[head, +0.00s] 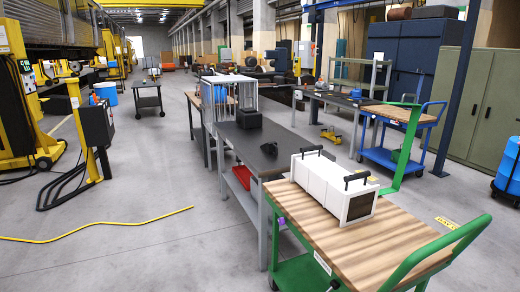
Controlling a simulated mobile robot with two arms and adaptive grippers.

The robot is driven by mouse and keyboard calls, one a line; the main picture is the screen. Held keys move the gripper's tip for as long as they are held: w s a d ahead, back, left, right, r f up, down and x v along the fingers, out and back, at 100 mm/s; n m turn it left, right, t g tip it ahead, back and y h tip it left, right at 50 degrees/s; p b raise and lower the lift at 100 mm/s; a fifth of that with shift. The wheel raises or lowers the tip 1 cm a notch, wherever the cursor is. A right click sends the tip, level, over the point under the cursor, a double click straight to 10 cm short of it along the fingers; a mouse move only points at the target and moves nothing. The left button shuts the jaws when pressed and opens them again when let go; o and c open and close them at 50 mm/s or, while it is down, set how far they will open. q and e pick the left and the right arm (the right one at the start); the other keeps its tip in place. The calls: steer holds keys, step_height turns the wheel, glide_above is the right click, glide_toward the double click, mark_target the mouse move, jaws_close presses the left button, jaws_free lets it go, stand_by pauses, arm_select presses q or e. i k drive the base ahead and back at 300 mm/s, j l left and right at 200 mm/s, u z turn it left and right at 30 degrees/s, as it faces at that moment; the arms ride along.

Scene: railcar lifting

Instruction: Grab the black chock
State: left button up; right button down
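A small black object (269,148), which looks like the chock, lies on the dark top of the long grey workbench (240,147) in the head view. It is too small and dark against the bench top to make out its exact shape. A larger black box (249,119) sits farther back on the same bench, apart from it. Neither of my grippers is in view.
A green cart (436,262) with a wooden top carries a white case (334,186) in front of the bench. A yellow cable (100,234) lies on the floor at left. A blue cart (388,158) stands at right. Open floor lies left of the bench.

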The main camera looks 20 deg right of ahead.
mark_target(271, 148)
steer(key=i+u, duration=0.1)
steer(key=i, duration=1.75)
